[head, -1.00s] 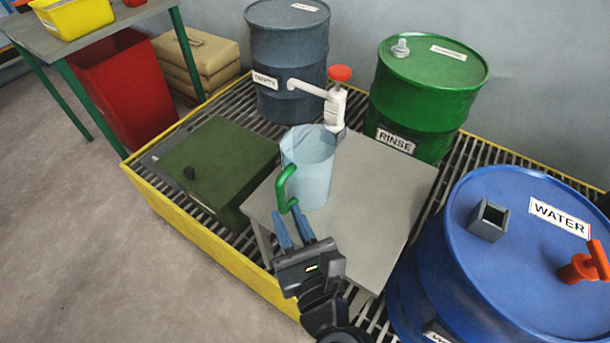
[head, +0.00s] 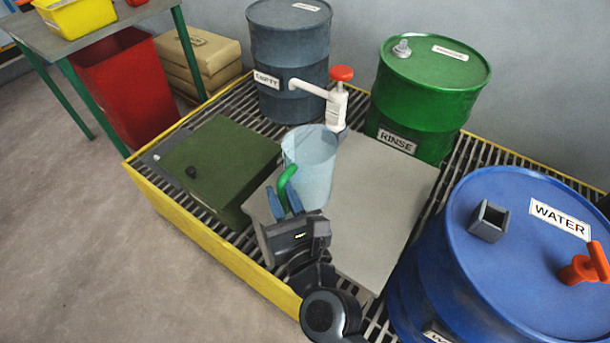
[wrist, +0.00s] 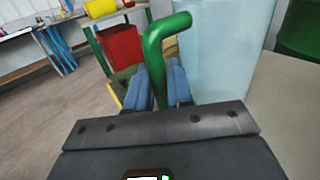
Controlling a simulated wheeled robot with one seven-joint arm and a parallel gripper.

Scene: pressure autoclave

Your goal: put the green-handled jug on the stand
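The pale blue, see-through jug (head: 312,165) stands upright on a low grey table (head: 385,195), the only stand-like surface I can make out. Its green handle (head: 287,180) faces left and toward me. My gripper (head: 282,190) is at the handle, with a blue finger on either side of it. The wrist view shows the handle (wrist: 155,55) between the fingers (wrist: 158,80) and the jug's wall (wrist: 215,50) to the right. The fingers look open around the handle; any contact is hard to see. The handle's lower end is hidden by the gripper.
A white tap (head: 337,105) with a red knob is just behind the jug, by the grey drum (head: 288,60). An olive box (head: 220,165) is on the left. The green drum (head: 425,95) and blue drum (head: 510,270) stand behind and right. The table's right part is clear.

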